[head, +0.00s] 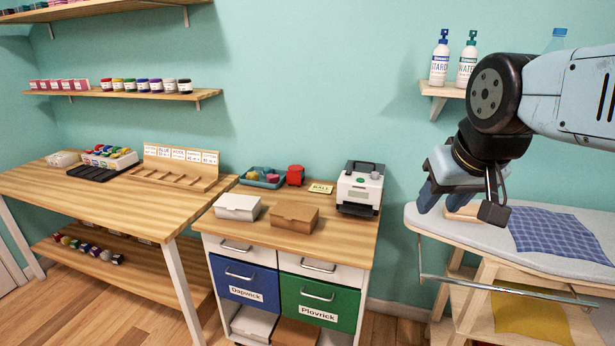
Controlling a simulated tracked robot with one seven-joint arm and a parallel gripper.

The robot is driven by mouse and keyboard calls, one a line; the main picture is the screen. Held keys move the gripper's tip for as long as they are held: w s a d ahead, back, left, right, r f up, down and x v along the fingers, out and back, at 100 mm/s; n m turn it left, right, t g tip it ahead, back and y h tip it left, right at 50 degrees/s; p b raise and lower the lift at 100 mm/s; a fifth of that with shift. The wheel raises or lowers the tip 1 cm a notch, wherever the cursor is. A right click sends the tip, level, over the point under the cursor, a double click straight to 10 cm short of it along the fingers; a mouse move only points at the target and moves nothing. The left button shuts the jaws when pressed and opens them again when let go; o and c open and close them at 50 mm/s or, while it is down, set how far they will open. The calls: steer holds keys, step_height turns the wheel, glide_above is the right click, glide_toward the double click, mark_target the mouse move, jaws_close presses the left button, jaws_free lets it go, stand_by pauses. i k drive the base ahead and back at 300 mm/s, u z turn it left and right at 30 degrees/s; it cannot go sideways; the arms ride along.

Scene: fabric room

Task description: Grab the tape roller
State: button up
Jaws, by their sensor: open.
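A small red object (295,175), which may be the tape roller, stands at the back of the wooden-topped cabinet. It is between a blue tray and a yellow label, and it is too small to make out in detail. My gripper (455,205) is at the right, in front of the ironing board, far from the red object. It points downward, its jaws are open, and it appears empty. A tan wooden piece (463,213) shows behind and below it, partly hidden, so I cannot tell what it is.
The cabinet top (345,233) also bears a white box (237,207), a brown box (294,217), the blue tray (262,178) and a white label machine (360,188). The ironing board (480,231) carries a blue checked cloth (560,232). A shelf (446,90) with spray bottles is above.

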mark_target(295, 174)
steer(key=z, duration=0.05)
steer(key=i, duration=1)
